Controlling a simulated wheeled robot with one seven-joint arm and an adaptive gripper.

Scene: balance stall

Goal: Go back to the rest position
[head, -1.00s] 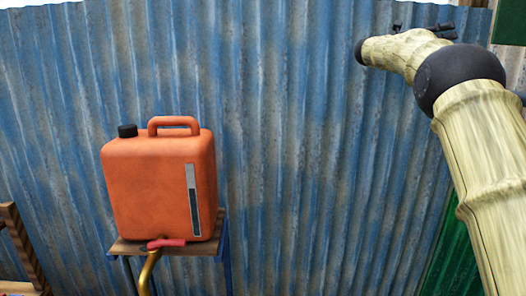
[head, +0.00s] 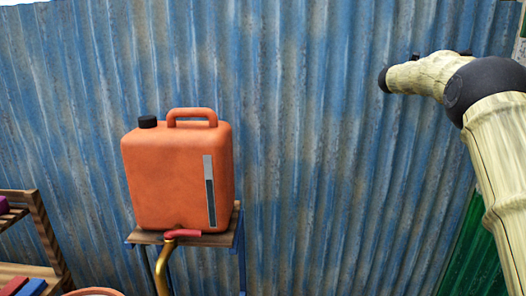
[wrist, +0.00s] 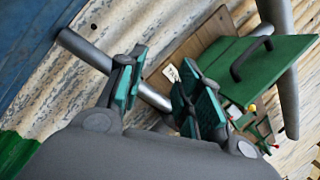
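My gripper (wrist: 162,78) shows in the wrist view with its two teal-padded fingers apart. It is open, and I see nothing held between them. Behind the fingers are a grey pipe, a wooden board and a green box-like thing. In the head view my bamboo-patterned arm with black joints reaches up the right side. My gripper cannot be made out clearly there.
An orange jerrycan (head: 178,178) with a black cap stands on a small wooden stand (head: 146,238), with a red-handled brass tap (head: 163,262) in front. A wooden shelf (head: 50,236) is at the left. A blue corrugated wall (head: 310,150) fills the back.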

